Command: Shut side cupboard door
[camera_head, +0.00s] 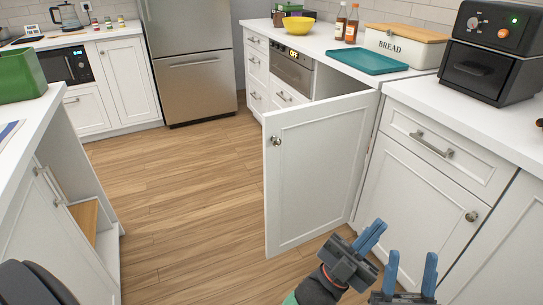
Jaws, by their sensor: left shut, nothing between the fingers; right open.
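The white cupboard door (318,180) stands open, swung out from the right-hand counter over the floor. Its round knob (276,141) is near the upper left edge, and its right edge is on the side nearest the cabinet. The cupboard's inside is mostly hidden behind the door. My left gripper (377,226) is shut and empty, in front of the door's lower right corner in the picture; I cannot tell whether it touches. My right gripper (411,256) is open and empty at the bottom, in front of the closed lower cabinet (405,210).
A teal tray (366,62), a bread box (404,45) and a black appliance (490,55) stand on the right counter. A drawer handle (431,145) and a knob (471,216) stick out near my grippers. Wooden floor (190,190) left of the door is clear.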

